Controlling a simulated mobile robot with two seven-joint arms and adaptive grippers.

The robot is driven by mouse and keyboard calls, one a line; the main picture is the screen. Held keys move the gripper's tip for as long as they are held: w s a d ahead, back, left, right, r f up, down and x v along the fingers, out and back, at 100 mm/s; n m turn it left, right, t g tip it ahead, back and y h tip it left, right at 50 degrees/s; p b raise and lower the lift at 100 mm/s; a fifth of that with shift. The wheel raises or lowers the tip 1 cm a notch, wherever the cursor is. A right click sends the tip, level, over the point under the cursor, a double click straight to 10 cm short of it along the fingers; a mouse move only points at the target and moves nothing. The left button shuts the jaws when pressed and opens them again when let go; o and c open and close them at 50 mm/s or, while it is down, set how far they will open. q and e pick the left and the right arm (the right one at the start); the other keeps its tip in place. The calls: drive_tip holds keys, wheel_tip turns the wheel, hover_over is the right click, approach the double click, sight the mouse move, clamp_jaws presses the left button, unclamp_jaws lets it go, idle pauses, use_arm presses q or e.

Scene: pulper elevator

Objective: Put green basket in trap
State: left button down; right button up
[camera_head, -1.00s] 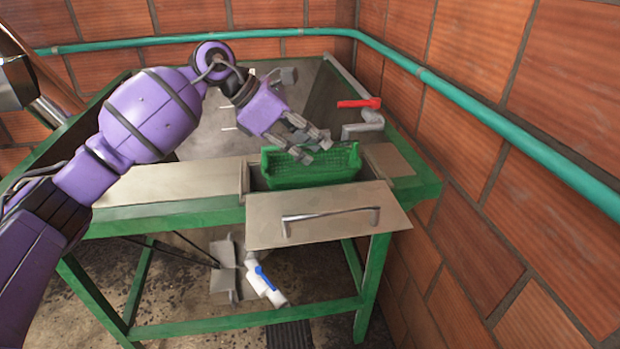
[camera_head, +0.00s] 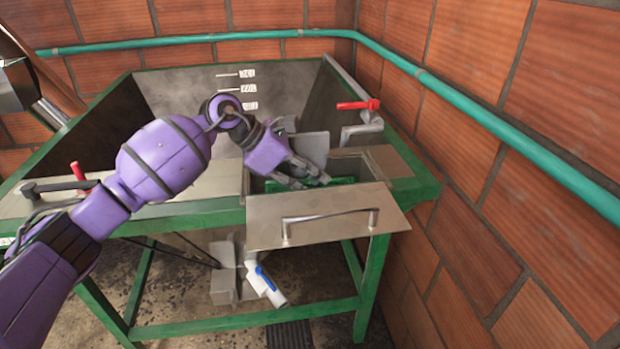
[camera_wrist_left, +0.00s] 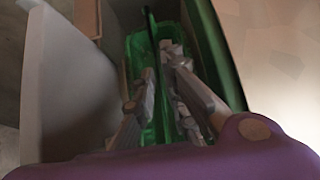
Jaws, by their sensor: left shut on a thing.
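The green basket (camera_head: 275,186) is down inside the trap, a box-shaped opening at the front right of the metal tank; the trap's inner wall (camera_head: 348,166) shows. Only parts of the basket's rim and wall show in the head view. My left gripper (camera_head: 308,182) reaches down into the trap and is shut on the basket. In the left wrist view the basket (camera_wrist_left: 137,48) lies below the gripper fingers (camera_wrist_left: 162,105), between the trap's walls. Whether the basket rests on the trap's bottom is hidden. My right gripper is not in view.
A metal panel with a handle (camera_head: 330,220) lies before the trap. A grey plate (camera_head: 310,148) stands behind the gripper. A red-handled valve (camera_head: 358,105) is at the back right. Brick walls (camera_head: 500,160) with a teal pipe (camera_head: 480,112) close off the right and back.

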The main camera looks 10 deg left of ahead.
use_arm(q)
drive_tip(key=c, duration=1.8)
unclamp_jaws()
drive_tip(key=shift+f, duration=0.1)
drive_tip(key=shift+o, duration=0.2)
drive_tip(key=shift+a+r, duration=0.1)
drive_tip(key=shift+r, duration=0.2)
drive_tip(key=b+v, duration=0.1)
drive_tip(key=v, duration=1)
drive_tip(key=shift+s+a+r, duration=0.1)
drive_tip(key=shift+a+r, duration=0.1)
